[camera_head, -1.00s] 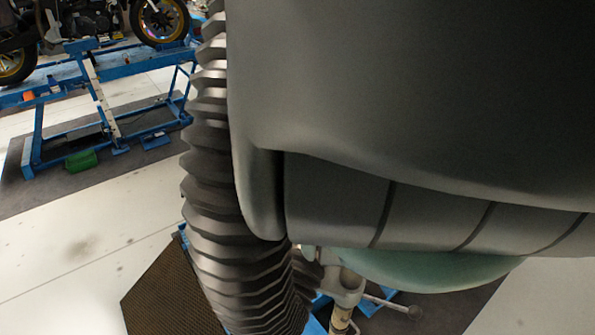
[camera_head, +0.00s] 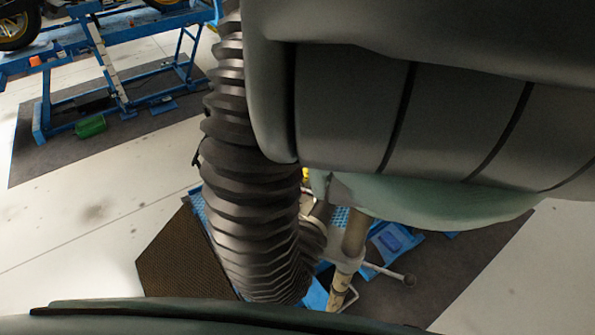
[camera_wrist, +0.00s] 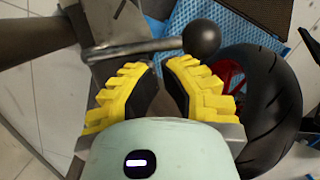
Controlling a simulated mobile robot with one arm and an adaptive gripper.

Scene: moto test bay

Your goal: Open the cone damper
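In the wrist view, a thin metal lever (camera_wrist: 145,48) ends in a black ball knob (camera_wrist: 201,40) and crosses just beyond my gripper (camera_wrist: 157,72). Its yellow ridged fingers stand apart, with no object clearly held between them. The gap in depth between fingertips and lever is hard to judge. The lever also shows in the head view (camera_head: 384,271), beside a pale tube, with its knob (camera_head: 409,280) to the right. My gripper is mostly hidden there behind my arm. I cannot make out the cone damper itself, only this lever.
A black ribbed hose (camera_head: 250,190) runs down the head view. A tyre (camera_wrist: 270,105) with a red rim part is right of my gripper. A blue lift (camera_head: 115,70) stands back left. Pale floor (camera_head: 100,215) is open at left.

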